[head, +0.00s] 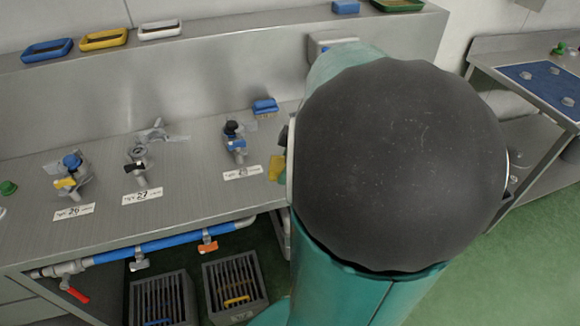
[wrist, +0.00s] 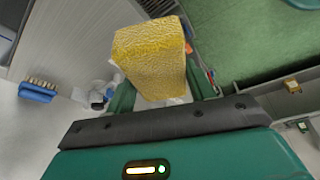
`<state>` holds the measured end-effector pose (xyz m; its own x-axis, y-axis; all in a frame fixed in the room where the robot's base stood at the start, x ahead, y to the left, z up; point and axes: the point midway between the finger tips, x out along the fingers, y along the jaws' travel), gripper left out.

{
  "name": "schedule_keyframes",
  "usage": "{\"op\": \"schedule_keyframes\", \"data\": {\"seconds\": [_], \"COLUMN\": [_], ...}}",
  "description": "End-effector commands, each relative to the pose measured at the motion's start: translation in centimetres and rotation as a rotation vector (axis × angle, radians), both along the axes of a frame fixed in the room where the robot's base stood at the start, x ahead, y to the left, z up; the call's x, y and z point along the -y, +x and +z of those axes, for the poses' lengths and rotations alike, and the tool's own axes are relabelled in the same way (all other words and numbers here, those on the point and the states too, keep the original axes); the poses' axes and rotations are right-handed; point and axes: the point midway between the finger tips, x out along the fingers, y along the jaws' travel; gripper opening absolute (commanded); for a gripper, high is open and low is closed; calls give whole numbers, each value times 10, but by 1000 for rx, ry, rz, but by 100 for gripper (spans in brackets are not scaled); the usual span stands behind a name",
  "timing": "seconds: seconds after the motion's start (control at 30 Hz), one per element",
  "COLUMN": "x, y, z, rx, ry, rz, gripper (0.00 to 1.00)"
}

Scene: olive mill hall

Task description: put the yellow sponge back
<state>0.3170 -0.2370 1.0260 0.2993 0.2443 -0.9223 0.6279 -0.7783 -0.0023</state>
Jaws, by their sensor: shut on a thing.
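The yellow sponge (wrist: 150,55) is a rough block held between the green fingers of my gripper (wrist: 162,88) in the wrist view. In the head view my arm hides most of the gripper; a small yellow patch, probably the sponge (head: 276,168), shows at the arm's left edge, above the steel counter. On the ledge at the back stands a row of shallow trays: a blue tray (head: 47,50), a yellow tray (head: 103,39) and a white tray (head: 160,29).
The steel counter (head: 100,170) carries several valve fittings with numbered tags. A blue brush (head: 265,106) lies by the back wall. A blue block (head: 346,7) and a green tray (head: 398,5) are on the ledge at right. Dark crates (head: 235,285) stand below; a second table (head: 535,85) is at right.

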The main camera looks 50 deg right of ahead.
Motion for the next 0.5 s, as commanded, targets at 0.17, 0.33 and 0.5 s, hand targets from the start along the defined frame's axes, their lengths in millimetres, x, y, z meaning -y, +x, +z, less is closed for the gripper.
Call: {"op": "schedule_keyframes", "data": {"seconds": [0.17,0.33,0.5], "x": [11,35,60], "y": [10,31,54], "z": [-8,-23,-38], "rx": [-2,-3,-1], "ry": [1,2,2], "rz": [-9,-10,-8], "gripper": [32,32,32]}}
